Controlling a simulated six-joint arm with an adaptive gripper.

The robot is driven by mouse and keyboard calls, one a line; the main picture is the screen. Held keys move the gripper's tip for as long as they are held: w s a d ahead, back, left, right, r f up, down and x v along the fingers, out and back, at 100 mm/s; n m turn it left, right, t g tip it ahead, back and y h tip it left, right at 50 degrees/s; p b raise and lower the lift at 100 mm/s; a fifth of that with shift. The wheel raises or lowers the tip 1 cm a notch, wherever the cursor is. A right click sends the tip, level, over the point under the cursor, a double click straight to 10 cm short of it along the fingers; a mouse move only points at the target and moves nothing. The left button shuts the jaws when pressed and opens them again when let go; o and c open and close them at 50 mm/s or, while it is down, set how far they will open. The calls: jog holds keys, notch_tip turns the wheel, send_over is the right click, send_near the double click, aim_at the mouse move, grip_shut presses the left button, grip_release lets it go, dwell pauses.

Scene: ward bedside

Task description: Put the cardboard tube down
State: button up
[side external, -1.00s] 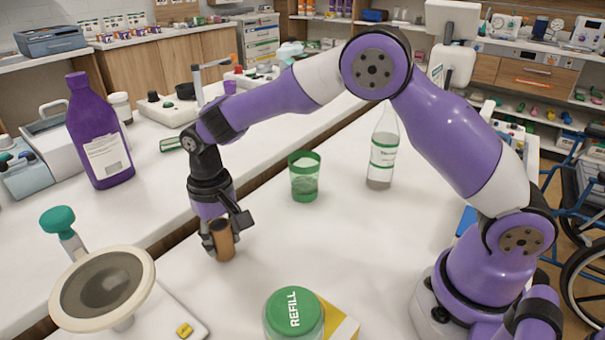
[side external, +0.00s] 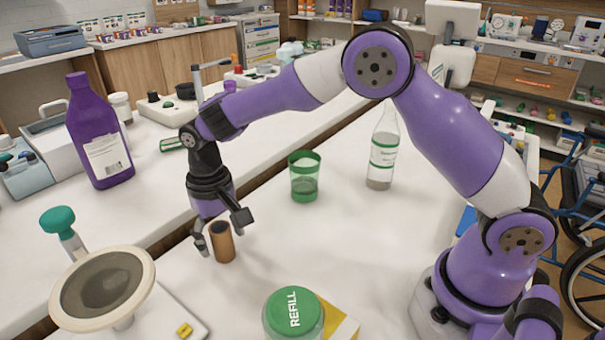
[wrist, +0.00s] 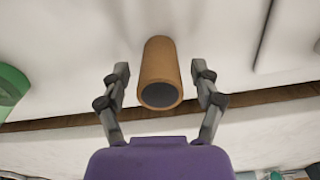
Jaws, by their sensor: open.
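The brown cardboard tube (side external: 222,243) stands upright on the white table (side external: 330,235), near its left edge in the side view. My gripper (side external: 222,229) is just above it with the fingers spread to either side of the tube's top. In the wrist view the tube (wrist: 160,75) lies between the two fingers of my gripper (wrist: 160,84), with a gap on each side. The gripper is open and holds nothing. The tube's dark hollow end shows in the wrist view.
A green cup (side external: 304,178) and a clear bottle (side external: 382,150) stand farther back. A green-lidded REFILL jar (side external: 294,312) stands in front, beside a yellow item (side external: 340,322). A round-topped device (side external: 102,288) is at front left. The table around the tube is clear.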

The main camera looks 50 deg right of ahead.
aim_at(220, 227)
notch_tip(220, 227, up, 11)
jog(key=shift+r, duration=0.1)
jog(key=s+d+r+n+t, duration=0.1)
jog(key=s+d+t, duration=0.1)
jog(key=s+d, duration=0.4)
jog(key=s+d+r+t, duration=0.2)
jog(key=s+d, duration=0.4)
jog(key=s, duration=0.5)
jog(key=shift+s+r+n+t, duration=0.25)
jog(key=shift+s+n+t, duration=0.15)
jog(key=shift+t, duration=0.4)
